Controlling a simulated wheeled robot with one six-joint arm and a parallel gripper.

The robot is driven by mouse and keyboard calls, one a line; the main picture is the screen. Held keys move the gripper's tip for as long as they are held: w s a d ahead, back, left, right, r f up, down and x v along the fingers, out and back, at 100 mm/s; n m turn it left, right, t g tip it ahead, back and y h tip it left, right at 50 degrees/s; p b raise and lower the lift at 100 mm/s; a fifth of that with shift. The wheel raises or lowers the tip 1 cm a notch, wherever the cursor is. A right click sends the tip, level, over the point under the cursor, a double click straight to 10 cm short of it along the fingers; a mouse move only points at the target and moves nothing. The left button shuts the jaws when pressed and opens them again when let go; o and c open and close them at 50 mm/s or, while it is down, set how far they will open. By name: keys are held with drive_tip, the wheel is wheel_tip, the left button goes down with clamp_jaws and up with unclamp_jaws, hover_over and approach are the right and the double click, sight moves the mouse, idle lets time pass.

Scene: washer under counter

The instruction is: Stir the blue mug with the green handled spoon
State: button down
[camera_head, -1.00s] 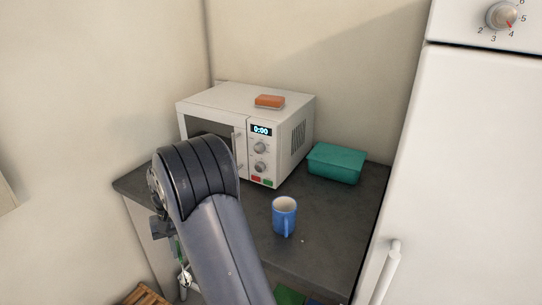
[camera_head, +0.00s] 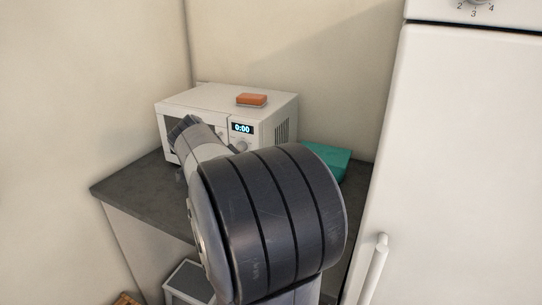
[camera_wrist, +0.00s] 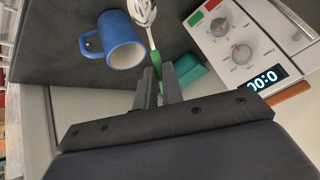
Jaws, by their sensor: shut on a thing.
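The blue mug (camera_wrist: 117,42) shows in the wrist view at upper left, its opening towards the camera and its handle to the left. The spoon (camera_wrist: 143,14) has a shiny metal bowl and a green handle (camera_wrist: 155,58). My gripper (camera_wrist: 160,72) is shut on the green handle, with the bowl pointing away from the fingers. In the picture the spoon appears just right of the mug, outside its opening; I cannot tell the gap between them. In the head view my arm hides the mug, the spoon and the gripper.
The white microwave (camera_head: 205,98) stands on the dark counter (camera_head: 128,192), with an orange sponge-like block (camera_head: 251,99) on top. A teal box (camera_head: 326,160) sits right of it. The tall white appliance (camera_head: 455,150) bounds the right side, and a wall stands behind.

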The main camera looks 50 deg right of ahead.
drive_tip(key=s+d+r+m+g+h+b, duration=0.1)
drive_tip(key=s+d+r+m+g+h, duration=0.3)
drive_tip(key=s+r, duration=0.3)
wheel_tip(320, 180, down, 14)
drive_tip(key=d+y+b, duration=0.1)
drive_tip(key=b, duration=1.1)
drive_tip(key=shift+w+m, duration=0.2)
drive_tip(key=shift+m, duration=0.2)
